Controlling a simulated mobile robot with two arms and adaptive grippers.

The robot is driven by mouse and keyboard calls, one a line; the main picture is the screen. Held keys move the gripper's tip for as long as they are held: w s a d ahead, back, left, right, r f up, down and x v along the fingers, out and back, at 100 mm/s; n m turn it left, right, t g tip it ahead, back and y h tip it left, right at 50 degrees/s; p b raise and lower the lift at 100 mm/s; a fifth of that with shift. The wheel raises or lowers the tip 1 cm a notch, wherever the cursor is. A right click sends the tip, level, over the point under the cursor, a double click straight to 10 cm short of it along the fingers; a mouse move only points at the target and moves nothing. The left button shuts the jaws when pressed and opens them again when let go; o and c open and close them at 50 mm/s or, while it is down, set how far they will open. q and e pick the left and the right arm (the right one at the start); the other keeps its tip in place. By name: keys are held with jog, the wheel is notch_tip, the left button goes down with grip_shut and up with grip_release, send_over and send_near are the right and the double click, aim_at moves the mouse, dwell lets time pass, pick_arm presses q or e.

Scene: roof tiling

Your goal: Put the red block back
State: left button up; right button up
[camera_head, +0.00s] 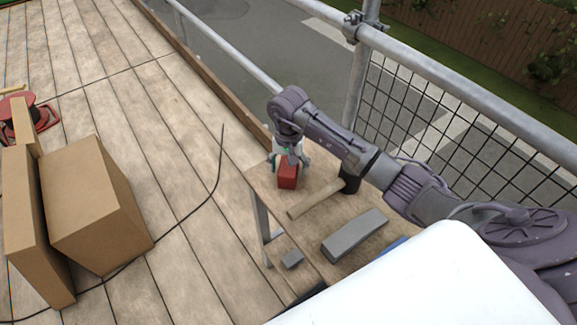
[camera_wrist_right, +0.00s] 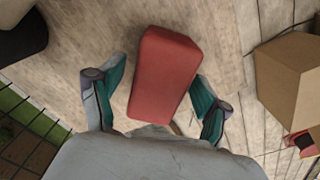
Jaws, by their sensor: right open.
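The red block (camera_head: 287,178) is at the far left end of the wooden workbench (camera_head: 345,213), near its edge. In the right wrist view the red block (camera_wrist_right: 163,78) lies slightly tilted across the space between the finger tips. My right gripper (camera_head: 290,161) is at the block, partly hidden by my arm in the head view. Its two teal fingers (camera_wrist_right: 155,98) are spread, one on each side of the block, with a visible gap at the left finger. Whether the right finger touches the block I cannot tell. My left gripper is not in view.
A hammer (camera_head: 316,198) and a grey bar (camera_head: 355,235) lie on the bench near the block. Cardboard boxes (camera_head: 97,205) and a red reel (camera_head: 38,118) stand on the plank deck at left. A metal railing with mesh (camera_head: 410,100) runs behind the bench.

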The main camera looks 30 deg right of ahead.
notch_tip(320, 180, up, 11)
jog(key=shift+f+b, duration=0.1)
jog(key=shift+b, duration=0.6)
jog(key=shift+r, duration=0.55)
jog(key=shift+r, duration=0.1)
